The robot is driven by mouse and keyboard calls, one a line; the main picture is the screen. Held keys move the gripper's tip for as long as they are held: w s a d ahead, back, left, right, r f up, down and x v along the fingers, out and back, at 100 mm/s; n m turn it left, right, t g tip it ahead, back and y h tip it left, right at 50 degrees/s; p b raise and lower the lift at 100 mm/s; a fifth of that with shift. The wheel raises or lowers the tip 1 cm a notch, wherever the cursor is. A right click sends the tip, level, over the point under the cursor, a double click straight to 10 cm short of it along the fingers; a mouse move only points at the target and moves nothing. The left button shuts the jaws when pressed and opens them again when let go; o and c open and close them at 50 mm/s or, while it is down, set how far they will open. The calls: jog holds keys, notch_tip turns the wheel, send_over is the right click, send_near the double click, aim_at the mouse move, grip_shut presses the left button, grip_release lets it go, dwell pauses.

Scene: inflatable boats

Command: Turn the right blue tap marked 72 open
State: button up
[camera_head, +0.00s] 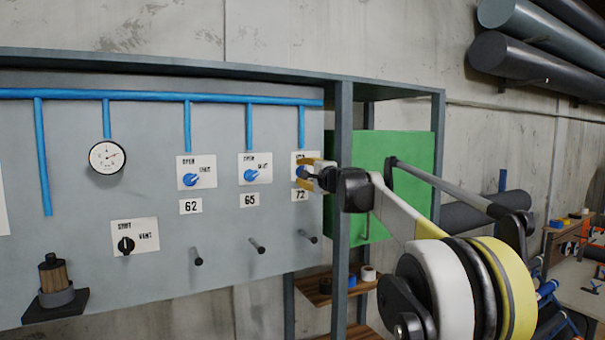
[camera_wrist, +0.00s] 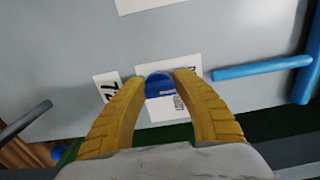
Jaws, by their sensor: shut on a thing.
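The right blue tap (camera_head: 300,172) sits on a white plate above the label 72 (camera_head: 300,195), on the grey panel. My gripper (camera_head: 308,173) is at this tap, its yellow fingers partly hiding it and its plate. In the wrist view the blue tap (camera_wrist: 158,87) lies between the tips of the two yellow fingers of my gripper (camera_wrist: 163,77), which are shut on it. The label 72 (camera_wrist: 106,86) shows to the left there. The tap's exact turn is hard to tell behind the fingers.
Blue taps marked 65 (camera_head: 251,175) and 62 (camera_head: 190,180) are to the left. A round gauge (camera_head: 108,157) and a black START/VENT knob (camera_head: 126,245) are further left. Short pegs (camera_head: 257,246) stick out below. A grey frame post (camera_head: 342,230) and green panel (camera_head: 408,155) stand close right.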

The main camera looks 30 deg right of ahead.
dwell(0.3)
jog(key=o, duration=1.2)
jog(key=shift+c, duration=0.2)
jog(key=s, duration=1.2)
jog(key=shift+d, duration=0.15)
jog(key=shift+f, duration=0.1)
